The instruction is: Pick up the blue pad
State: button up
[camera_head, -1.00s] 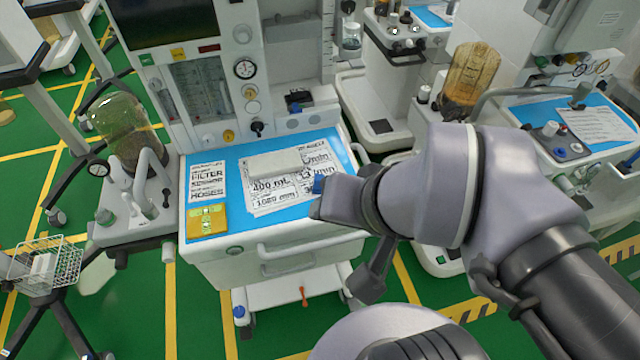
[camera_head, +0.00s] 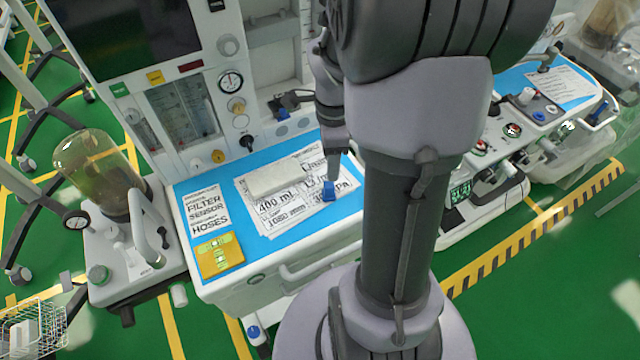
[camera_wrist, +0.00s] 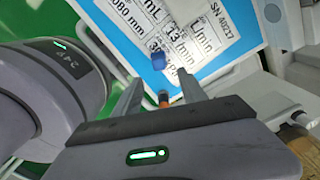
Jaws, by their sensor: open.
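A small blue block-like piece (camera_head: 328,190) lies on the printed sheets (camera_head: 290,212) on the cart top. The cart top has a flat blue mat or surface (camera_head: 262,257); I cannot tell which of the two is the pad. My gripper (camera_head: 331,172) is over the right part of the cart top, largely hidden by my arm. In the wrist view my gripper (camera_wrist: 160,78) is open, and the small blue piece (camera_wrist: 158,61) shows just beyond and between the fingertips. An orange part (camera_wrist: 163,97) shows between the fingers. Nothing is seen held.
A yellow pad (camera_head: 218,255) is at the front left corner. The machine's gauge panel (camera_head: 200,115) rises behind. A glass canister (camera_head: 100,165) stands left. Another cart (camera_head: 545,95) is at right.

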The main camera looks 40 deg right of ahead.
aim_at(329, 184)
jog(key=f+b, duration=0.2)
jog(key=f, duration=0.3)
jog(key=f+b, duration=0.2)
jog(key=f, duration=0.3)
jog(key=shift+a+f, duration=0.2)
jog(key=shift+f, duration=0.05)
jog(key=shift+r, duration=0.15)
jog(key=shift+c, duration=1.1)
grip_shut()
